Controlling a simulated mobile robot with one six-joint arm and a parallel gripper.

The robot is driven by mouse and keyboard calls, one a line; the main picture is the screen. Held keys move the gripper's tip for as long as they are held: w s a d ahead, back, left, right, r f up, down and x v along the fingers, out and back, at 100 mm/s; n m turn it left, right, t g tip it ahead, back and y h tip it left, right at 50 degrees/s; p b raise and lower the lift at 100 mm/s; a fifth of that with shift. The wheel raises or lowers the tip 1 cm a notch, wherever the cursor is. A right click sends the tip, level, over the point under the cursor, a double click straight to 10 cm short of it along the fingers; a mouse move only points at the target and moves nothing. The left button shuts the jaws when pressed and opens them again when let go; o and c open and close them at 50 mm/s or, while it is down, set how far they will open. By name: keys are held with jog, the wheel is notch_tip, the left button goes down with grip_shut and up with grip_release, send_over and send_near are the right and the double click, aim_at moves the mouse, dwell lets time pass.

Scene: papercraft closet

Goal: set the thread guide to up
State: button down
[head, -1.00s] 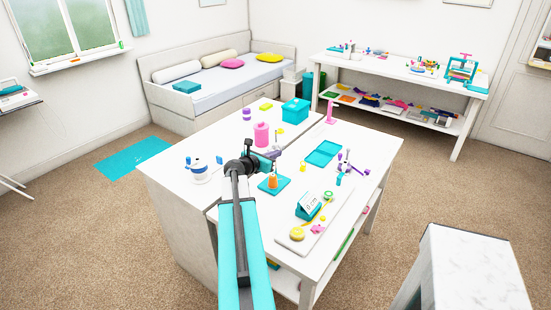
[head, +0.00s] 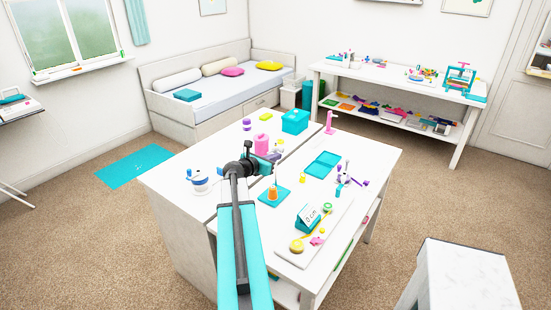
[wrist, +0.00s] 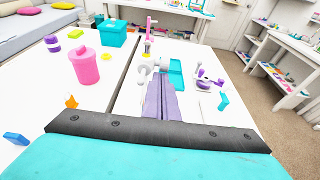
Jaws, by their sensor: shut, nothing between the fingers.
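An orange thread spool (head: 272,195) stands upright on a teal square base (head: 275,203) on the near table. A thin post shows just above the spool. I cannot clearly make out the thread guide or its setting. My gripper (head: 272,158) is above the table, behind the spool in the head view, apart from its base. In the wrist view its lavender fingers (wrist: 162,98) are together and empty. A white round part (wrist: 145,70) shows just beyond their left side.
A pink jar (head: 261,145) and teal box (head: 295,121) stand behind. A pink stand (head: 330,123), teal tray (head: 322,164) and purple-armed device (head: 345,180) are to the right. A scale-like teal display (head: 308,216) is at the front right. A gap splits the tabletop.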

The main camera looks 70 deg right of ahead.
jog(key=p+v, duration=0.1)
jog(key=v, duration=0.9)
jog(key=shift+p, duration=0.4)
